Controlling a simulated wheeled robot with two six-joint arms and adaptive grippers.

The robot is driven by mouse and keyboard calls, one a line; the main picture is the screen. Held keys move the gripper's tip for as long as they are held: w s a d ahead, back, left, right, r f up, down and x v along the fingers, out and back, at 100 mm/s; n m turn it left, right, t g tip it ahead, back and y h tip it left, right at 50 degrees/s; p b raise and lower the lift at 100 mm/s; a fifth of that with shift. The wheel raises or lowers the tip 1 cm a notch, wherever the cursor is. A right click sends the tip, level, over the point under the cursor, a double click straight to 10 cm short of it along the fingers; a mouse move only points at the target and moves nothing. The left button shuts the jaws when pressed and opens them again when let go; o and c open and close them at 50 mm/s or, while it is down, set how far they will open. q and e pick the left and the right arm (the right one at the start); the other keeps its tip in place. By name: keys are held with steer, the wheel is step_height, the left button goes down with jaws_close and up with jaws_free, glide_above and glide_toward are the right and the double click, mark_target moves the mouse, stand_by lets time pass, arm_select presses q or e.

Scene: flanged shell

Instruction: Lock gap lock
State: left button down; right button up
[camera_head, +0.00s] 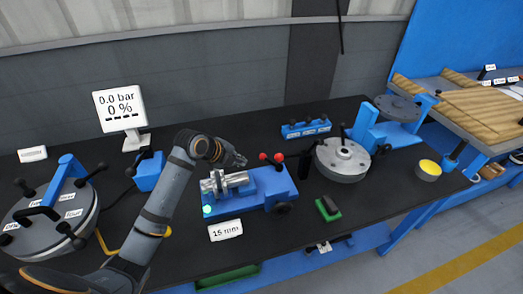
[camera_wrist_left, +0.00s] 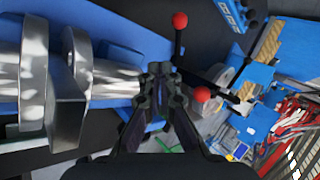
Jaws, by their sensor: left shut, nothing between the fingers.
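A shiny metal flanged shell (camera_head: 228,183) lies on a blue fixture (camera_head: 259,204) at the middle of the table. Two round flanges with a gap between them show at the left of the left wrist view (camera_wrist_left: 75,85). Two lever handles with red ball knobs, one (camera_head: 263,156) left of the other (camera_head: 278,157), rise at the fixture's back; they also show in the left wrist view as an upper knob (camera_wrist_left: 180,20) and a lower knob (camera_wrist_left: 202,94). My left gripper (camera_head: 241,161) is shut and empty, just above the fixture, between shell and knobs. My right gripper is out of view.
A "15 mm" card (camera_head: 225,231) lies before the fixture. A round metal flange unit (camera_head: 342,160) and a green-black block (camera_head: 328,208) stand to the right. A screen (camera_head: 119,108) reads 0.0 bar, 0 %. A clamped round lid (camera_head: 50,232) is at left.

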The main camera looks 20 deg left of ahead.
arm_select(q)
steer(key=shift+d, duration=0.25)
steer(key=shift+w+f, duration=0.15)
steer(key=shift+f, duration=0.05)
steer(key=p, duration=0.1)
glide_toward(261, 169)
steer(key=x, duration=0.4)
steer(key=shift+w+r, duration=0.2)
steer(key=shift+w, duration=0.05)
steer(key=w, duration=0.1)
steer(key=w+d+f, duration=0.1)
steer(key=w, duration=0.1)
steer(key=shift+d+f+p, duration=0.15)
steer(key=shift+d+p, duration=0.1)
steer(key=shift+p, duration=0.05)
steer(key=shift+w+d+f, duration=0.15)
steer(key=shift+w+d, duration=0.1)
steer(key=shift+w, duration=0.25)
